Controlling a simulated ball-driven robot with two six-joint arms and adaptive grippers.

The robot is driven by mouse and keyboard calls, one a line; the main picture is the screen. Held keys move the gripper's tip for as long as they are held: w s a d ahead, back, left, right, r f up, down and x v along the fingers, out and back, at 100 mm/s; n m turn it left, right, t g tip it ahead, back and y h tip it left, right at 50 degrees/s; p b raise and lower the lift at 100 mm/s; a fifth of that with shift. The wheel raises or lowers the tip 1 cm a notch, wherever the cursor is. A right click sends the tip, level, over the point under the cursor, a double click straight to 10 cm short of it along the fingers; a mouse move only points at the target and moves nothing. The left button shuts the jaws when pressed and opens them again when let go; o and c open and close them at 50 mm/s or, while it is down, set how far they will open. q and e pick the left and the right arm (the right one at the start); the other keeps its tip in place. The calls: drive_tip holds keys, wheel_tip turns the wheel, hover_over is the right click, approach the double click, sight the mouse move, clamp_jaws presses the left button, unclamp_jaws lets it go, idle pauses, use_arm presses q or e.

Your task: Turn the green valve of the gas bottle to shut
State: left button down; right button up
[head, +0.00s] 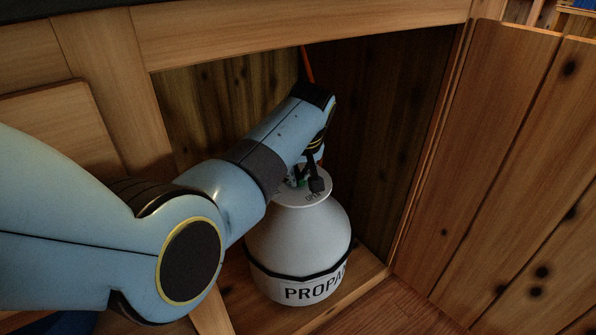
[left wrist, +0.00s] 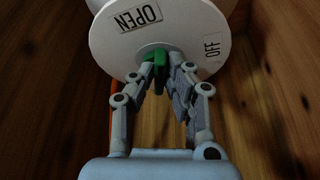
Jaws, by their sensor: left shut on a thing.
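The white gas bottle (head: 297,245) stands upright in the open cabinet, with "PROPA…" readable on its lower band. Its green valve (left wrist: 159,59) shows in the left wrist view at the middle of the white top disc (left wrist: 190,22), which carries an OPEN label (left wrist: 138,17) and an OFF label (left wrist: 212,48). My left gripper (left wrist: 163,72) is shut on the green valve, its fingers on both sides of it. In the head view the left gripper (head: 312,178) is over the bottle's top, and the arm hides most of the valve. My right gripper is not in view.
The cabinet's wooden frame (head: 300,30) runs above the arm, and a side post (head: 115,75) stands left. An open plank door (head: 500,170) is on the right. An orange hose (head: 308,65) runs up behind. Dark free room lies right of the bottle.

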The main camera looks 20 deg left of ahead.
use_arm(q)
drive_tip(key=shift+s+a+m+h+p, duration=0.1)
drive_tip(key=shift+m+h+p, duration=0.2)
drive_tip(key=shift+m+p, duration=0.65)
drive_tip(key=shift+f+m, duration=0.1)
drive_tip(key=shift+m, duration=0.15)
drive_tip(key=c, duration=1.4)
unclamp_jaws()
drive_tip(key=shift+o, duration=0.2)
